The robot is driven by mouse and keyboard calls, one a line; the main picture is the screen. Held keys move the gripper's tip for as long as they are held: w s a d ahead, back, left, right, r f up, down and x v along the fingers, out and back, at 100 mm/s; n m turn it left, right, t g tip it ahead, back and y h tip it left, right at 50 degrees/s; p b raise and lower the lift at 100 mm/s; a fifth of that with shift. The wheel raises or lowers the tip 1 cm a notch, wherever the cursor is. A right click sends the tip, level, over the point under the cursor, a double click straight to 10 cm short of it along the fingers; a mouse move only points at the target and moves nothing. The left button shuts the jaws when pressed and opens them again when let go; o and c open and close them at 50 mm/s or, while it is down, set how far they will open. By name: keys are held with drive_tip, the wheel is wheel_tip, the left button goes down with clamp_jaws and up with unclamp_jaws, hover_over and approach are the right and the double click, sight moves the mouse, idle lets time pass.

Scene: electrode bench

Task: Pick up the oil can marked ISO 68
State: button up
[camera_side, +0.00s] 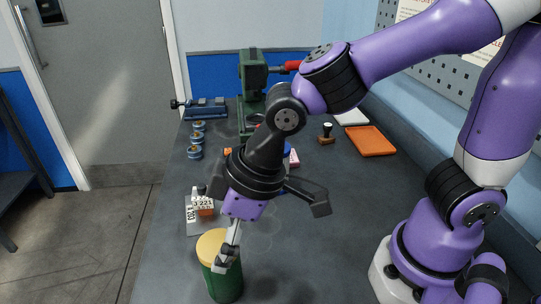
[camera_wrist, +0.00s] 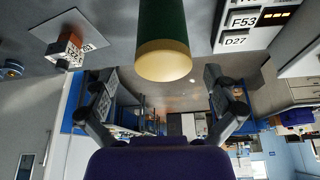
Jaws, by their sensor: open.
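A green can with a yellow lid (camera_side: 223,280) stands upright at the near edge of the side view. It also shows in the wrist view as a green cylinder with a yellow end (camera_wrist: 163,62), in line with the gap between my fingers. No ISO 68 marking is readable on it. My gripper (camera_side: 272,230) is open and empty. In the side view one finger overlaps the can's upper part and the other is spread to the right. In the wrist view my fingers (camera_wrist: 157,88) stand apart on both sides. Contact cannot be told.
An orange item with white labels (camera_side: 205,208) stands on a grey plate, left of my gripper. Several blue tins (camera_side: 195,139) stand in a row farther back. A green machine (camera_side: 250,80), a blue vise (camera_side: 205,108) and an orange tray (camera_side: 371,141) are behind. The bench right of my gripper is clear.

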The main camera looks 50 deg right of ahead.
sight(227, 289)
drive_tip(key=x, duration=0.5)
drive_tip(key=shift+a+f, duration=0.15)
drive_tip(key=shift+a, duration=0.05)
drive_tip(key=c, duration=1.5)
